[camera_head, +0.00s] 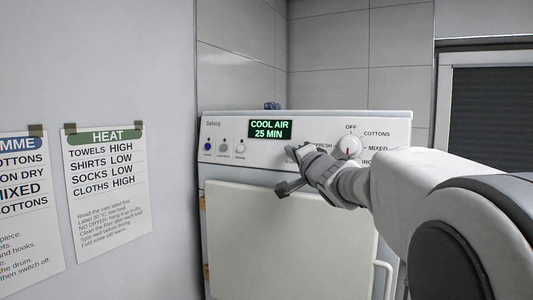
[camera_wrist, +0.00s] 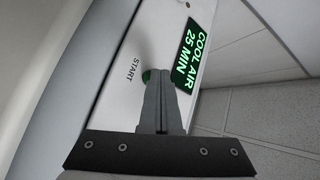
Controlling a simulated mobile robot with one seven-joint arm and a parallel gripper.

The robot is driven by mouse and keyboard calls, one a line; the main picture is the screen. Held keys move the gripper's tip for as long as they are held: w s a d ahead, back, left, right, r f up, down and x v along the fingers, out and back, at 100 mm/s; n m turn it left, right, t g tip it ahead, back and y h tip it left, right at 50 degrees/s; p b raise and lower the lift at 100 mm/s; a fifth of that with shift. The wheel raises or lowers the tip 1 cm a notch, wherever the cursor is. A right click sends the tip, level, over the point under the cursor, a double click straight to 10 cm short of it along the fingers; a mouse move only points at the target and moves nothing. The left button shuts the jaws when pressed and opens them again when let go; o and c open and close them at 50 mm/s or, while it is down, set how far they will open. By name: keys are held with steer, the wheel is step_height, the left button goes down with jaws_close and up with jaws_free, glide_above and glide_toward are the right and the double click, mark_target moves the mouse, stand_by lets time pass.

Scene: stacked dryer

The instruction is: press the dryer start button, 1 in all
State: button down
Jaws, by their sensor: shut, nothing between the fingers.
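The white dryer (camera_head: 290,225) has a control panel with a lit display (camera_head: 270,129) reading COOL AIR 25 MIN; the display also shows in the wrist view (camera_wrist: 189,55). The green start button (camera_wrist: 147,75) shows in the wrist view beside the printed word START, partly hidden behind my fingertips. My gripper (camera_wrist: 162,76) is shut and empty, with its tips at or just in front of the button; I cannot tell whether they touch it. In the head view my gripper (camera_head: 291,151) is at the panel below and right of the display, and hides the start button.
A dial (camera_head: 349,146) with settings such as OFF, COTTONS and MIXED is right of my gripper. Several small buttons (camera_head: 223,146) sit on the panel's left. The dryer door has a handle (camera_head: 383,278). A HEAT chart (camera_head: 107,180) hangs on the left wall.

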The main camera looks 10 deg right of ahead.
steer(key=shift+s+a+r, duration=0.1)
steer(key=shift+s+a, duration=0.25)
steer(key=shift+s, duration=0.2)
steer(key=s+a+b, duration=0.1)
steer(key=s, duration=0.1)
steer(key=s+a+r+b, duration=0.1)
steer(key=s+a+b, duration=0.1)
stand_by(0.4)
stand_by(0.4)
steer(key=s+d+f+n+g+h+b, duration=0.1)
steer(key=s+d+f+n+g+h, duration=0.15)
steer(key=s+f, duration=0.5)
steer(key=s+d+f+n+g+h+b, duration=0.1)
steer(key=s+d+f+g, duration=0.1)
steer(key=s+f+g, duration=0.5)
steer(key=s+a+f+n+g, duration=0.2)
steer(key=s+f+n, duration=0.2)
steer(key=s+f, duration=0.5)
steer(key=s+a+f+n+g+y, duration=0.1)
steer(key=s+f+n, duration=0.3)
steer(key=s+f, duration=0.5)
steer(key=shift+s+a+f+g+b, duration=0.45)
steer(key=shift+a+f, duration=0.15)
steer(key=shift+f, duration=0.25)
